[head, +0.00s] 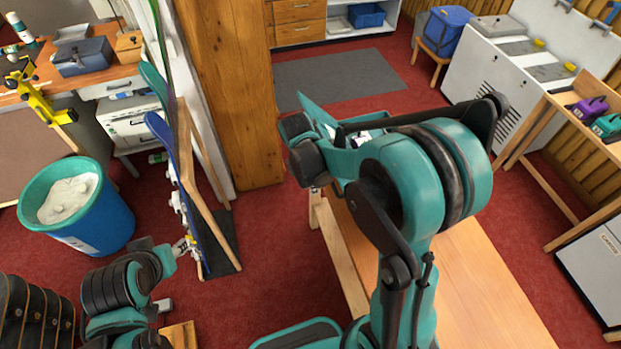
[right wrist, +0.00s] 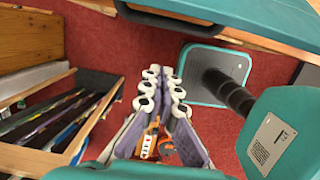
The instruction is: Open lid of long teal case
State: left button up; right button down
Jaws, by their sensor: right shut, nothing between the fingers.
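I cannot make out the long teal case for certain. A thin tilted teal panel (head: 317,115) shows behind my right wrist in the head view. A teal surface (right wrist: 285,20) crosses the top right of the right wrist view, beside a wooden edge. My right arm covers much of the bench end in the head view. My right gripper (right wrist: 163,88) is shut and empty, its pale-tipped fingers pointing away from the wrist above the red floor. My left arm is at the lower left of the head view; its finger state is unclear.
The wooden bench (head: 475,285) lies under and right of my right arm. A blue bin (head: 100,225) with a white bag stands at left. A wooden post (head: 228,95) and leaning boards stand between. A wooden rack (right wrist: 98,83) of thin items is left in the wrist view.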

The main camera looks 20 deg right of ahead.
jog(key=d, duration=0.4)
jog(key=shift+s+f, duration=0.15)
jog(key=shift+f, duration=0.1)
jog(key=d+r+y+p, duration=0.1)
jog(key=d+r, duration=0.1)
jog(key=d+r+y+p, duration=0.2)
jog(key=d+r, duration=0.1)
jog(key=shift+s+d, duration=0.15)
jog(key=shift+d, duration=0.15)
jog(key=d, duration=0.1)
jog(key=d+r, duration=0.2)
jog(key=d, duration=0.1)
